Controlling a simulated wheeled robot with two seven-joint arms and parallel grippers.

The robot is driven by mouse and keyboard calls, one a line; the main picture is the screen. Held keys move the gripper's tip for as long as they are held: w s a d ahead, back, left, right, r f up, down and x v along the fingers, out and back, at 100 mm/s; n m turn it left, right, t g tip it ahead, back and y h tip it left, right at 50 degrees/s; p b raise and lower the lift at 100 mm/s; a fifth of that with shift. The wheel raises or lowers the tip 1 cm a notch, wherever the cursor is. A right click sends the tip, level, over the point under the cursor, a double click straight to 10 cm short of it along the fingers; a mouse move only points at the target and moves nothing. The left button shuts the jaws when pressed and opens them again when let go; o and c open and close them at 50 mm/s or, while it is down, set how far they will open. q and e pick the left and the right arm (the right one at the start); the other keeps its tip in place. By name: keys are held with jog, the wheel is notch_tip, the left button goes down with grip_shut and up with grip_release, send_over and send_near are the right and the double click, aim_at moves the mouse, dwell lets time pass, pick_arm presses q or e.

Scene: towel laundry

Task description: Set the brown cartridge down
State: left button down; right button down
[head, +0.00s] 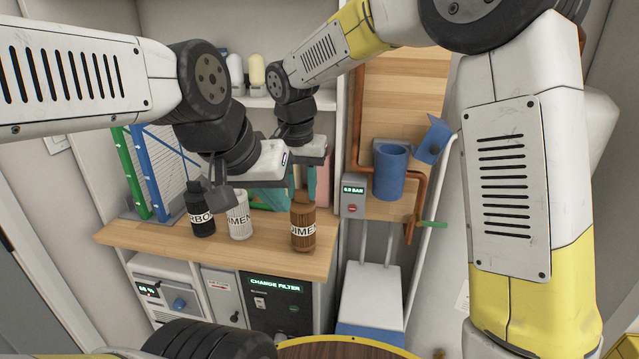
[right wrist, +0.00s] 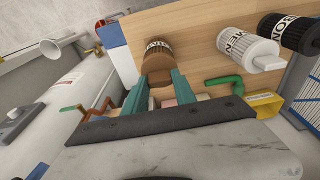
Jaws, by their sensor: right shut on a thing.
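The brown cartridge (head: 303,228) is upright at the front right of the wooden worktop (head: 265,262); I cannot tell whether its base touches the wood. My right gripper (head: 303,188) is above it and shut on its top end. In the right wrist view the teal fingers of this gripper (right wrist: 159,82) lie on either side of the brown cartridge (right wrist: 158,53). My left gripper (head: 232,188) is above the black and white cartridges; its fingers are not clear enough to tell open from shut.
A white cartridge (head: 239,222) and a black cartridge (head: 201,218) stand to the left of the brown one. A blue and green rack (head: 150,170) is at the left. A blue cup-like housing (head: 390,172) and copper pipes (head: 418,190) are at the right. The worktop's front strip is clear.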

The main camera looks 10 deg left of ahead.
jog(key=shift+w+a+f, duration=0.1)
jog(key=shift+w+f, duration=0.05)
jog(key=shift+f, duration=0.25)
jog(key=shift+f, duration=0.15)
jog(key=c, duration=1)
grip_release()
